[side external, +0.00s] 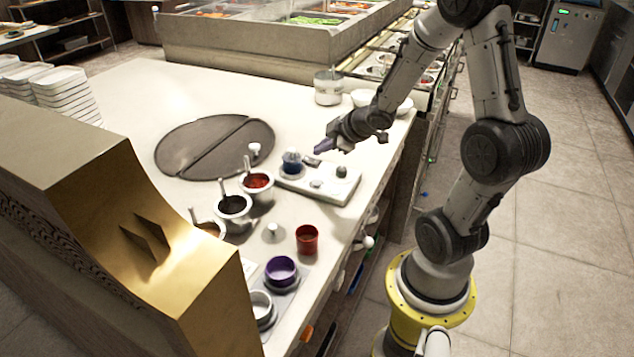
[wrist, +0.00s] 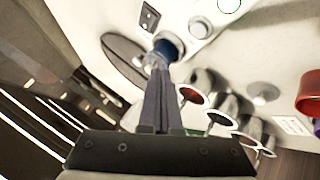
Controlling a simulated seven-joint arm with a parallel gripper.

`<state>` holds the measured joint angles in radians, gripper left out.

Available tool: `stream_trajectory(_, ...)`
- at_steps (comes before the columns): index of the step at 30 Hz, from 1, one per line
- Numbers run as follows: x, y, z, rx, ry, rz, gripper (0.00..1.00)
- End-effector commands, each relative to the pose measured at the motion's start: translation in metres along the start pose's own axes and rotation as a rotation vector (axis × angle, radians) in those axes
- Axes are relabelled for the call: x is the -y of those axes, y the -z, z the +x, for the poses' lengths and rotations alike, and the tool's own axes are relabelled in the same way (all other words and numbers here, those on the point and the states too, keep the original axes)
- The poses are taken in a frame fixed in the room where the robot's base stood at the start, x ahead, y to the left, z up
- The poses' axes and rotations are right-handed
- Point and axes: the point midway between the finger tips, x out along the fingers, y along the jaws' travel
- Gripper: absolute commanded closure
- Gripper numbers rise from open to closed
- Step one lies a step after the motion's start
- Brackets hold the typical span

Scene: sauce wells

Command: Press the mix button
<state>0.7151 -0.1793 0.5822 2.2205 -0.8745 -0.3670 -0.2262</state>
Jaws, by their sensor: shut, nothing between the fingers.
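A white panel (side external: 322,193) lies on the counter near its right edge, with several controls on it. A blue round cup-like piece (side external: 291,166) sits at its left end; it also shows in the wrist view (wrist: 170,46). A dark round knob (side external: 341,171) sits at its right end. A round grey button (wrist: 199,28) and a dark rectangular switch (wrist: 150,17) show in the wrist view. I cannot read which control is the mix button. My gripper (side external: 321,147) is shut and empty, above the panel's far side; its fingertips (wrist: 157,68) overlap the blue piece in the wrist view.
Sauce wells with dark (side external: 234,206) and red (side external: 257,181) contents stand left of the panel. A red cup (side external: 307,239) and a purple bowl (side external: 281,270) are nearer the front. A dark round plate (side external: 214,146) lies on open counter. A white canister (side external: 328,87) stands behind.

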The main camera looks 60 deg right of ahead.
Motion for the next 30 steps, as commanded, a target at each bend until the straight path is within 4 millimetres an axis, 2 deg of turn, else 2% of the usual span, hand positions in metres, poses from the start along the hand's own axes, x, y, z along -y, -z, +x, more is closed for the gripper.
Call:
stream_trajectory(15,0.032,-0.032,0.043,0.0,0.002,0.0,1.0)
stream_trajectory(30,0.036,-0.036,0.05,0.0,0.0,-0.001,1.0)
